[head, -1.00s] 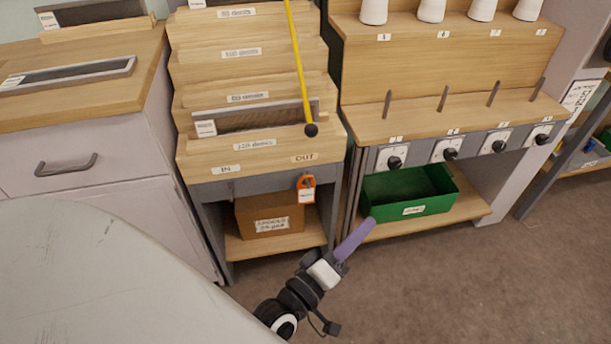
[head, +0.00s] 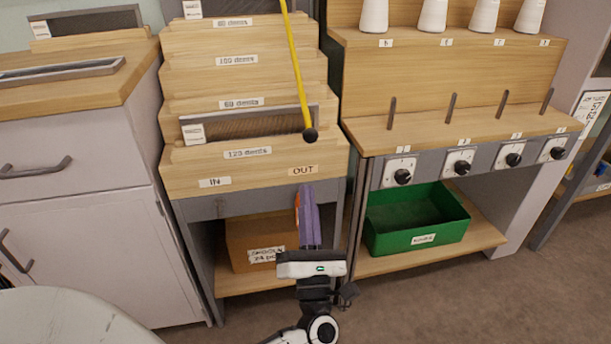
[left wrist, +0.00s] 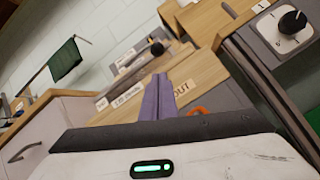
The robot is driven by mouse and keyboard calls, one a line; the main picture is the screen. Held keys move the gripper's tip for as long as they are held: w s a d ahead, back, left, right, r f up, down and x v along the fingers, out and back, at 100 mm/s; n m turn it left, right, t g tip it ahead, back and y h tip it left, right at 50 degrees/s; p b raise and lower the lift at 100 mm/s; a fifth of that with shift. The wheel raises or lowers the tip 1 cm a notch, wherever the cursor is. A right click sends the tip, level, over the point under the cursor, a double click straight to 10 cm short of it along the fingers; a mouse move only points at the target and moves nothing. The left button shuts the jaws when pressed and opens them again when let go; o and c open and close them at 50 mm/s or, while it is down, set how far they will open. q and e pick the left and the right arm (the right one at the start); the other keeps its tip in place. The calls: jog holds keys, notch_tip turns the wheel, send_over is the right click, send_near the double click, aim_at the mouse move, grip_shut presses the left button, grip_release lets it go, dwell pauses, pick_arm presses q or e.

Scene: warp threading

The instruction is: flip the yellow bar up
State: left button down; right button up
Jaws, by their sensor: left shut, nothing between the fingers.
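The yellow bar (head: 297,70) slants down over the stepped wooden rack in the head view. Its lower end has a black knob (head: 310,135) in front of the lower steps, above the OUT label (head: 303,170). The knob also shows in the left wrist view (left wrist: 157,48). My left gripper (head: 307,190) has purple fingers, shut with nothing between them. The fingers point up in front of the rack's front edge, just below OUT and apart from the knob. They partly hide an orange tag (head: 297,200). My right gripper is not in view.
A cardboard box (head: 258,236) sits on the rack's lower shelf. To the right, a bench has dark knobs (head: 462,167), upright pegs (head: 450,106), white cones (head: 433,16) and a green bin (head: 415,220) below. A white drawer cabinet (head: 90,200) stands at left. The floor at right is clear.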

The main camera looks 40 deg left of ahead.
pick_arm(q)
jog(key=x, duration=0.9)
jog(key=shift+w+r, duration=0.15)
jog(key=shift+r, duration=0.1)
